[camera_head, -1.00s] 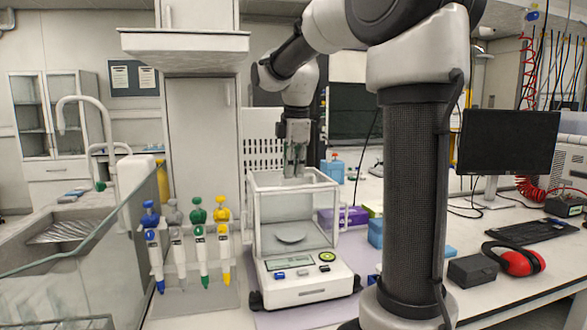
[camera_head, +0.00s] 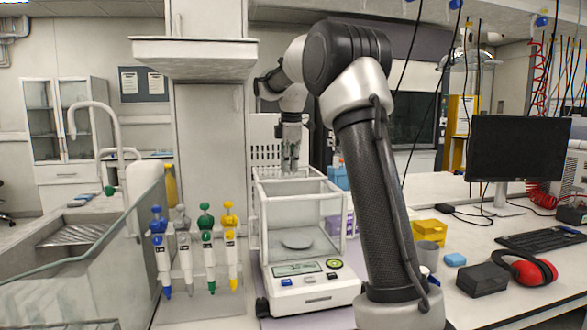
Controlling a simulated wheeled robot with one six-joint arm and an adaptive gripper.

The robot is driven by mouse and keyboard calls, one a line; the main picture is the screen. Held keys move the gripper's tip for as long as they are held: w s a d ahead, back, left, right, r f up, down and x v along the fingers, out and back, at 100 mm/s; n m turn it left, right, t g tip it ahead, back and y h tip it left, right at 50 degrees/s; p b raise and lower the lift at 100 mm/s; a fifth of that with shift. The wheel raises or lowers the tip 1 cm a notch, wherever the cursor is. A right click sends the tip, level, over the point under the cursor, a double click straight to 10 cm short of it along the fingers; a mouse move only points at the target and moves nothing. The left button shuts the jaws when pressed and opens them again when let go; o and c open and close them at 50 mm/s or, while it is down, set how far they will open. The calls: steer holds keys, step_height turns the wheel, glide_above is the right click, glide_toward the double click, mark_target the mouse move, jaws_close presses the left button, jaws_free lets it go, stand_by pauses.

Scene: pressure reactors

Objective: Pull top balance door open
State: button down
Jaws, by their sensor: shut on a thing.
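The balance (camera_head: 310,293) stands on the bench, a white base with a display and a glass draft shield (camera_head: 330,215) around a round pan (camera_head: 297,242). Its top door (camera_head: 270,172) lies at the upper edge of the shield and appears to stick out toward the rear. My gripper (camera_head: 289,168) points down at the back of the shield's top. It is shut on the top door's handle, which the fingers mostly hide. How far the top is open is hard to tell.
A rack of colored pipettes (camera_head: 193,250) stands close on the left. A sink (camera_head: 80,232) lies farther left. A grey cup (camera_head: 428,257), a yellow box (camera_head: 428,232), red earmuffs (camera_head: 530,268) and a monitor (camera_head: 520,150) are on the right. A white cabinet shelf (camera_head: 193,58) overhangs the back left.

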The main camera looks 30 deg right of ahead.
steer(key=shift+w+d, duration=0.2)
steer(key=shift+w, duration=0.5)
steer(key=c, duration=1.5)
jaws_free()
steer(key=shift+c, duration=0.2)
steer(key=r, duration=0.3)
steer(key=s+r, duration=0.1)
steer(key=r, duration=0.3)
steer(key=shift+s+a+r, duration=0.15)
steer(key=shift+s+a, duration=0.05)
steer(key=shift+s, duration=0.1)
